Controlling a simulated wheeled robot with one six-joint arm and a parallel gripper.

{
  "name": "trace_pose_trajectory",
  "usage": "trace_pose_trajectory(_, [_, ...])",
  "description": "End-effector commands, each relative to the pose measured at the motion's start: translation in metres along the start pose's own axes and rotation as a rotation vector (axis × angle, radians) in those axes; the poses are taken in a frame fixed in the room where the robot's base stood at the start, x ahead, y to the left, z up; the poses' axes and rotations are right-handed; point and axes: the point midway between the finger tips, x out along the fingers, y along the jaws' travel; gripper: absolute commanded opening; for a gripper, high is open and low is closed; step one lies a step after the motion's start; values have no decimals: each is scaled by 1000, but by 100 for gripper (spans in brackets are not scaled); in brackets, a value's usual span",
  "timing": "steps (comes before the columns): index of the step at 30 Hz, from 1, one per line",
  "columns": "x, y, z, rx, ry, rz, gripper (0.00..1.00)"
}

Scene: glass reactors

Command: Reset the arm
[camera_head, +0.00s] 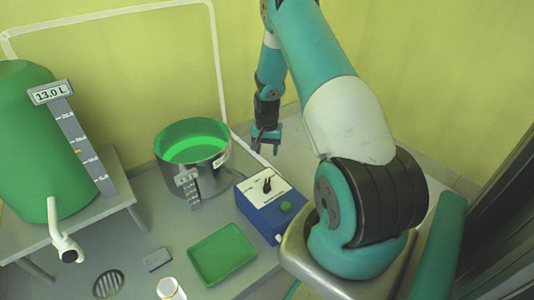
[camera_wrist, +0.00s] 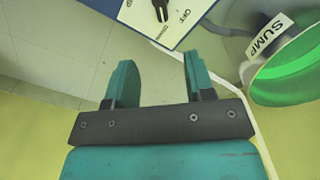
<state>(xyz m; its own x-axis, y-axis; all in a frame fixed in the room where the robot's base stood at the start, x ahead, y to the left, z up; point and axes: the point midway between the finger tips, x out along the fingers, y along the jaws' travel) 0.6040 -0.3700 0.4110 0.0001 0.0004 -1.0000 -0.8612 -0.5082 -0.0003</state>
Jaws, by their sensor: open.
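My gripper (camera_head: 266,146) points down near the yellow back wall, behind the blue control box and to the right of the metal pot. Nothing is between its fingers. In the wrist view my gripper (camera_wrist: 157,85) shows two teal fingers spread apart, with floor tiles between and beyond them. My upper arm crosses the head view from the top middle to the base at lower right.
A blue control box (camera_head: 258,215) with a dial stands on the bench. A metal pot (camera_head: 203,181) with green contents is left of it. A green tray (camera_head: 222,254), a white-lidded jar (camera_head: 170,289) and a large green tank (camera_head: 28,150) are further left.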

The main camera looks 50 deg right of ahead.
Motion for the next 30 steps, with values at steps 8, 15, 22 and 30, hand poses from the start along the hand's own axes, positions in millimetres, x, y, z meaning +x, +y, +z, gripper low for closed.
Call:
trace_pose_trajectory(8, [-1,0,0,0,0,0,49])
trace_pose_trajectory(15, [-1,0,0,0,0,0,49])
trace_pose_trajectory(22, [-17,-15,8,-46,1,-14,49])
trace_pose_trajectory(30, [-136,-108,110,-447,-7,-133,49])
